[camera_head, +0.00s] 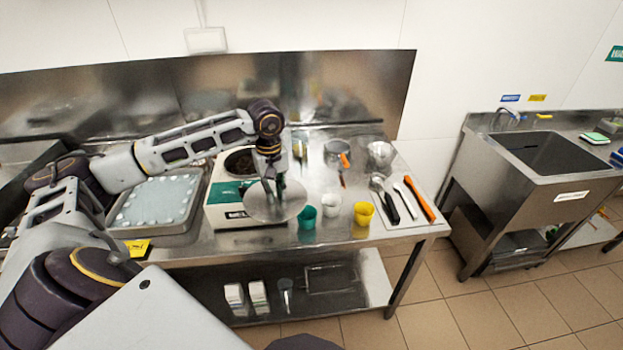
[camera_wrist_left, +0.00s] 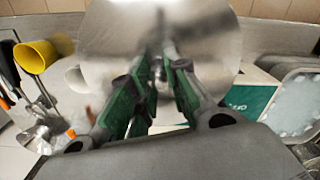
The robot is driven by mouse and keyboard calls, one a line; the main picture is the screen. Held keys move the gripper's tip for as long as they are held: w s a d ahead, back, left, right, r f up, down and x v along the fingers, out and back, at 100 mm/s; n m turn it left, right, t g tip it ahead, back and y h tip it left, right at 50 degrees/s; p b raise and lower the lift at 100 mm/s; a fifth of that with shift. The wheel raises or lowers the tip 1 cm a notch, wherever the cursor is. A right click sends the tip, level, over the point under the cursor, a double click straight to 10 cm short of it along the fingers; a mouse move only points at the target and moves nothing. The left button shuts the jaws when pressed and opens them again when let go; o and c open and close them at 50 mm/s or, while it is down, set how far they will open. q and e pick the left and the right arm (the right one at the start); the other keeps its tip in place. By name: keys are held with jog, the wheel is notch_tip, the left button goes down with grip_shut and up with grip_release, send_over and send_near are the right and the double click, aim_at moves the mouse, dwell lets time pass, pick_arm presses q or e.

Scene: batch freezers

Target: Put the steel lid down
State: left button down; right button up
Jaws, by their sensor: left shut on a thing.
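The steel lid (camera_head: 276,207) is a round shiny disc. My left gripper (camera_head: 272,184) is shut on it from above and holds it in front of the white and green batch freezer (camera_head: 222,213). The lid also shows in the left wrist view (camera_wrist_left: 215,45), beyond the fingers of my left gripper (camera_wrist_left: 160,75). The freezer's round top opening (camera_head: 240,162) is uncovered, partly hidden by my arm. I cannot tell whether the lid touches the table. My right gripper does not show.
Green (camera_head: 308,217), white (camera_head: 331,204) and yellow (camera_head: 363,213) cups stand right of the lid. A steel pitcher (camera_head: 337,153), a bowl (camera_head: 380,154) and several utensils (camera_head: 397,203) lie farther right. A frosted tray (camera_head: 157,200) is at left.

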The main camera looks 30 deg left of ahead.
aim_at(298, 201)
pick_arm(q)
jog(key=d+f+m, duration=0.1)
jog(key=d, duration=0.1)
jog(key=w+d+f+m, duration=0.1)
jog(key=d, duration=0.1)
jog(key=w+d+m, duration=0.1)
jog(key=d+m, duration=0.1)
jog(key=shift+w+d+f, duration=0.2)
jog(key=shift+f, duration=0.2)
jog(key=w+d+m, duration=0.3)
jog(key=d+m, duration=0.4)
jog(key=d, duration=0.6)
notch_tip(298, 201, down, 10)
jog(key=b, duration=0.9)
jog(key=shift+w+m, duration=0.2)
jog(key=shift+m, duration=0.1)
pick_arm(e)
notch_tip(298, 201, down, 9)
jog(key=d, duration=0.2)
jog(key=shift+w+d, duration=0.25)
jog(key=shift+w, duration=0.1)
pick_arm(q)
jog(key=shift+d+f+b, duration=0.1)
jog(key=shift+f+b, duration=0.4)
jog(key=shift+b, duration=0.05)
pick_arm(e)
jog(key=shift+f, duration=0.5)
